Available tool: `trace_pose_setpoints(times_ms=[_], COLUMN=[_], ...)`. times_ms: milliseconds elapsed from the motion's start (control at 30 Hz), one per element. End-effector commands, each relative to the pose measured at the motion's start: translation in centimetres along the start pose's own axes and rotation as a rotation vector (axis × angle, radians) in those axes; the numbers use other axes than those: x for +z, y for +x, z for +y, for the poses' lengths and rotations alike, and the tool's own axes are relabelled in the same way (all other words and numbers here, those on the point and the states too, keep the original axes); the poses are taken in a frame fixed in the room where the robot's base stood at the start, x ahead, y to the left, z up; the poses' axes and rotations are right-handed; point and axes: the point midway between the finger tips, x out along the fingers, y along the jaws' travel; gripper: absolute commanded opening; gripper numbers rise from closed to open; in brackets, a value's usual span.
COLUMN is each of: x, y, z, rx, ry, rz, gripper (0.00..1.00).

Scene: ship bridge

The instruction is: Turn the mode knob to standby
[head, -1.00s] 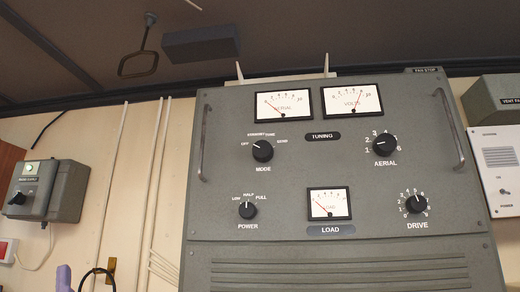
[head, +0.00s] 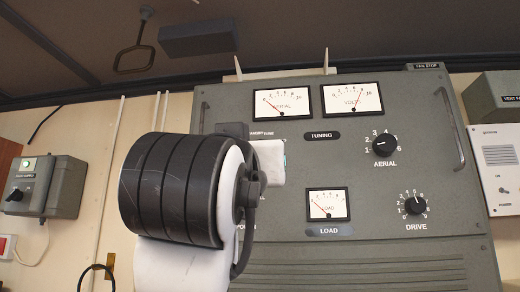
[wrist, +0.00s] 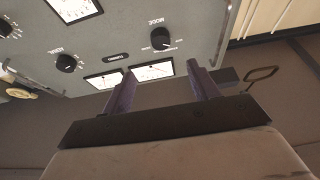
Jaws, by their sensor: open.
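The mode knob (wrist: 161,40) is a round black knob on the grey transmitter panel (head: 420,180). It shows upside down in the wrist view, with a white pointer mark. In the head view my arm hides it, and only part of its scale lettering shows. In the earlier head frame its pointer was toward OFF. My gripper (wrist: 161,68) is open and empty. Its two dark fingers point at the panel, with the knob beyond the tips and roughly between them in the wrist view. I see no contact.
The aerial knob (head: 384,144) and drive knob (head: 415,204) are on the panel's right. Two meters sit along the top, and the load meter (head: 328,204) is lower. Upright handles flank the panel. A hanging ring handle (head: 135,50) is overhead at left; a small grey box (head: 44,187) is on the wall.

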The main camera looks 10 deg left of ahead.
Motion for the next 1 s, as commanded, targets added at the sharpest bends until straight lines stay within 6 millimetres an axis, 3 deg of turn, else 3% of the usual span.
trace_pose_setpoints(times_ms=[600, 800, 1000], x=[-0.2, 0.0, 0.1], y=[11.6, 13.2, 13.4], z=[-0.1, -0.1, -0.1], rx=[-0.002, -0.002, -0.002], ry=[-0.002, -0.001, -0.001], rz=[-0.002, 0.000, 0.001], gripper=[0.60, 0.60, 0.60])
